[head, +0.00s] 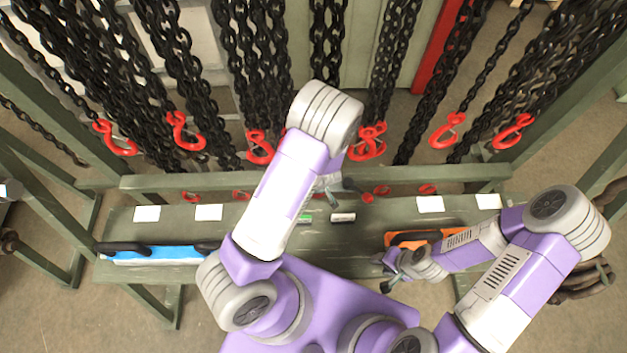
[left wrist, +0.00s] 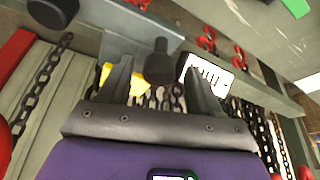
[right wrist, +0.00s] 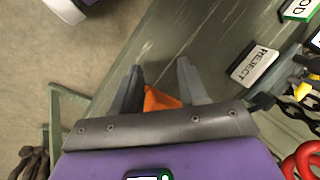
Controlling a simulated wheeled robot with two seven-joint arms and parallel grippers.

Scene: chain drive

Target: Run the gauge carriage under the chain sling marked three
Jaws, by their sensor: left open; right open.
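Black chain slings (head: 255,60) with red hooks (head: 447,130) hang from a green rack; no sling number is readable. My left gripper (head: 330,187) is partly hidden by its own arm, low in front of the middle chains. In the left wrist view, its open fingers (left wrist: 158,68) are on either side of a dark knob (left wrist: 158,50), possibly the gauge carriage's handle; contact cannot be told. A yellow piece (left wrist: 122,82) and a white marked plate (left wrist: 208,76) lie behind the fingers. My right gripper (head: 388,268) is open beside an orange object (head: 402,238); orange also shows between its fingers (right wrist: 158,75).
A blue object with black ends (head: 160,253) lies on the bench's left. White cards (head: 208,212) line the bench's back. A REJECT block (right wrist: 254,64) and a green-edged block (right wrist: 299,9) sit mid-bench. Rack posts (head: 560,95) bound the right side.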

